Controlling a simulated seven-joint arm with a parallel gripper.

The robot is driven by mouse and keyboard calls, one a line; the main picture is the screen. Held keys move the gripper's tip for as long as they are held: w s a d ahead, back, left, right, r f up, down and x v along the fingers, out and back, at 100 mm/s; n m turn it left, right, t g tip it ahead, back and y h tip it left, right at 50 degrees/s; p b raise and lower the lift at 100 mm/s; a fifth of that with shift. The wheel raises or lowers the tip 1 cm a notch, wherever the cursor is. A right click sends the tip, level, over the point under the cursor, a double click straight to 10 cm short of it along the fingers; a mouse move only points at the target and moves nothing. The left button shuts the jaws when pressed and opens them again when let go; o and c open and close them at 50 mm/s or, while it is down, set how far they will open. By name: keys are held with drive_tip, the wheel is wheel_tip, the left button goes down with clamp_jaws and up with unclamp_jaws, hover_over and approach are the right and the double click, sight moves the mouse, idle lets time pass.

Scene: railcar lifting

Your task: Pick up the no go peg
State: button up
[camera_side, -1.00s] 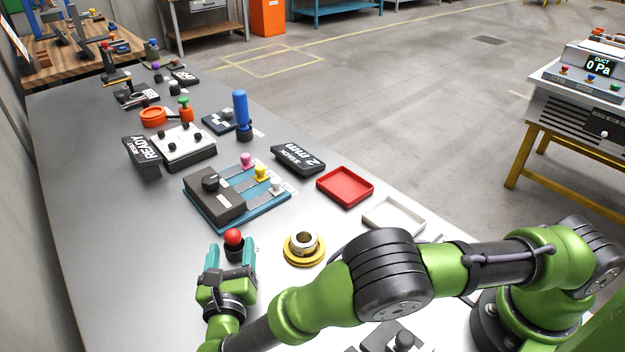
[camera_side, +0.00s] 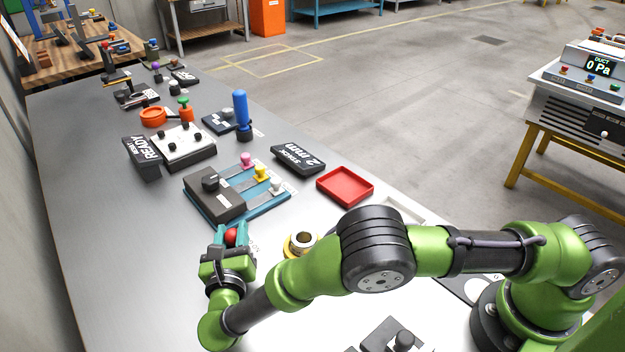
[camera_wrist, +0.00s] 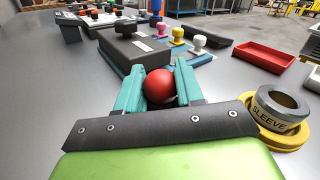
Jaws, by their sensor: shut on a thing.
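The no go peg is taken to be the red-balled piece; its red ball (camera_side: 231,236) shows between the teal fingers of my gripper (camera_side: 230,236) in the side view. In the wrist view the red ball (camera_wrist: 160,86) sits between the two teal fingers of my gripper (camera_wrist: 158,82), which are shut on the piece. The peg's lower part is hidden by the fingers and gripper body, so I cannot tell whether it is clear of its dark holder.
A metal sleeve in a yellow ring (camera_wrist: 278,112) stands close on the right. A block with pink, yellow and white knobs (camera_side: 238,194) lies just beyond the gripper. A red tray (camera_side: 345,186) is farther right. The bench at left is clear.

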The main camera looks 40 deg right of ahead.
sight(231, 230)
drive_tip(key=shift+r, duration=0.1)
wheel_tip(231, 230, up, 8)
drive_tip(key=shift+r, duration=0.2)
drive_tip(key=s+d+r, duration=0.2)
drive_tip(key=s+d, duration=0.7)
drive_tip(key=d, duration=0.3)
drive_tip(key=shift+w+a+f, duration=0.15)
drive_tip(key=shift+f, duration=1.5)
drive_tip(key=shift+w+a+f, duration=0.1)
drive_tip(key=shift+f, duration=1.5)
drive_tip(key=shift+f, duration=1.75)
idle(1.1)
